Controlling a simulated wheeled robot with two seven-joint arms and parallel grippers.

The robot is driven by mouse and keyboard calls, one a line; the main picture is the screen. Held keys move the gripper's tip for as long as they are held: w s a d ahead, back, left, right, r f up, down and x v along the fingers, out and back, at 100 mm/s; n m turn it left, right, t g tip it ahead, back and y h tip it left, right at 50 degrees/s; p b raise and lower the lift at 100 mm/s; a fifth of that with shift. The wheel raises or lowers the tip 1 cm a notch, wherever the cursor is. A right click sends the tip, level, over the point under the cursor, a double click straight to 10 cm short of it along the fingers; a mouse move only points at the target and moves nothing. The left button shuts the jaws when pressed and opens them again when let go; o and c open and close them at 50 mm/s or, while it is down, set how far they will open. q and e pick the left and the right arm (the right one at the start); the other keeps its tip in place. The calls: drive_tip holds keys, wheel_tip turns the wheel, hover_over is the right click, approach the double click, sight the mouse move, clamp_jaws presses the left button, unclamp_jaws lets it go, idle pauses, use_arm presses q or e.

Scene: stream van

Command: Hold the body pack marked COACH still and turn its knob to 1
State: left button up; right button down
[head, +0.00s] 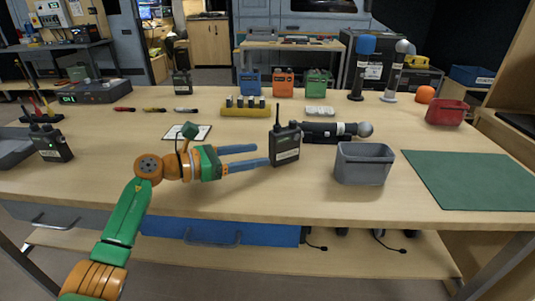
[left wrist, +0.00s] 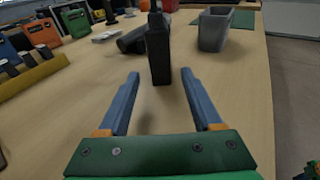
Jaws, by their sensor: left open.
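A black body pack (head: 286,146) with an antenna and a pale label stands upright near the middle of the table; the label's text is too small to read. It also shows in the left wrist view (left wrist: 158,55), upright just beyond my fingertips. My left gripper (head: 262,156) is open, with its two blue fingers pointing right toward this pack, one on either side of its line. In the left wrist view the gap between the fingers (left wrist: 158,80) looks empty. The pack's knob is too small to make out.
Other dark packs stand at the left (head: 52,143) and back left (head: 181,82). A handheld microphone (head: 335,130) lies just behind the middle pack. A grey bin (head: 363,165) stands to its right, beside a green mat (head: 475,180). A yellow battery holder (head: 246,110) is behind. The table front is clear.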

sight(271, 155)
use_arm(q)
drive_tip(key=b+x, duration=0.1)
drive_tip(key=x, duration=0.1)
drive_tip(key=f+b+x, duration=0.1)
drive_tip(key=x, duration=0.1)
drive_tip(key=shift+w+d, duration=0.2)
drive_tip(key=shift+b+x, duration=1.05)
drive_tip(key=shift+x, duration=0.15)
drive_tip(key=shift+w+d+r, duration=0.1)
drive_tip(key=shift+d+r, duration=0.05)
drive_tip(key=shift+r, duration=0.2)
clamp_jaws()
drive_tip(key=shift+c, duration=2)
unclamp_jaws()
clamp_jaws()
drive_tip(key=o, duration=0.6)
unclamp_jaws()
use_arm(e)
drive_tip(key=shift+t, duration=0.3)
drive_tip(key=f, duration=0.1)
drive_tip(key=w+d+f, duration=0.2)
drive_tip(key=f, duration=0.1)
drive_tip(key=shift+w, duration=0.25)
drive_tip(key=shift+d, duration=0.1)
